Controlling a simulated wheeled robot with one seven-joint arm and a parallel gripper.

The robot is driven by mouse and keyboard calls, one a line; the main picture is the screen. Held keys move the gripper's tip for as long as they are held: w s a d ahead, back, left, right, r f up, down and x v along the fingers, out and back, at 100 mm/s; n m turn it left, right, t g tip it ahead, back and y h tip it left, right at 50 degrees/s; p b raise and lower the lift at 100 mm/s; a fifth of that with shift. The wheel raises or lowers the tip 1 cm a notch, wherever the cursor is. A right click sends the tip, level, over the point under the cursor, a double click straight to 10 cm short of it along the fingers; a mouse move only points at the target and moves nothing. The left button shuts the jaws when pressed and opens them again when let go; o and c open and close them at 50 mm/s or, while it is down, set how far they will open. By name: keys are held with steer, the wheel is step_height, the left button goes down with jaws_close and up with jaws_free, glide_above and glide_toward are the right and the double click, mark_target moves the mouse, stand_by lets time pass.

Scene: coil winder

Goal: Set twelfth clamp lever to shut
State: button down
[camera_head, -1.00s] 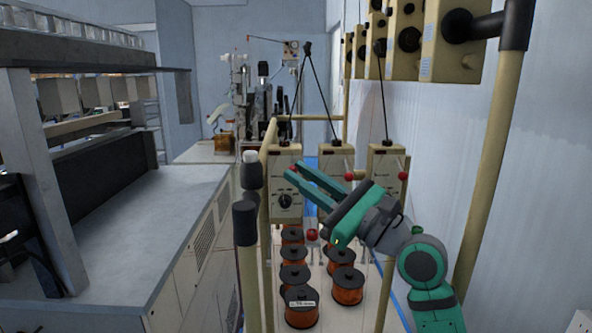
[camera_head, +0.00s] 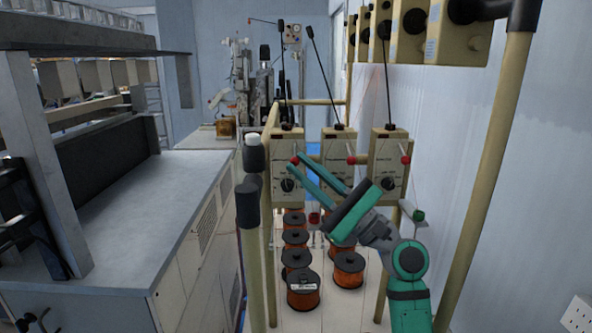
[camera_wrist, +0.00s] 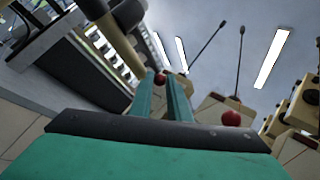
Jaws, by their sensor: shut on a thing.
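My gripper (camera_head: 295,161) reaches up and left to the left tan box (camera_head: 289,201), with its two green fingers shut on a red knob (camera_wrist: 160,79). The knob shows between the fingertips in the wrist view, and a small part of it shows in the head view. The lever behind the knob is mostly hidden. Other red knobs sit on the middle box (camera_head: 351,160) and the right box (camera_head: 405,160). Another red knob (camera_head: 314,218) hangs below the boxes, beside my fingers. I cannot tell by sight which lever counts as the twelfth.
Copper wire spools (camera_head: 303,291) stand in rows below the boxes. A green knob (camera_head: 419,215) is right of my arm. A tan post (camera_head: 490,185) and wall stand at right.

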steer(key=shift+f, duration=0.1)
steer(key=c, duration=1.7)
jaws_free()
steer(key=shift+o, duration=0.2)
steer(key=s+r, duration=1.3)
steer(key=s, duration=0.1)
steer(key=shift+a, duration=0.45)
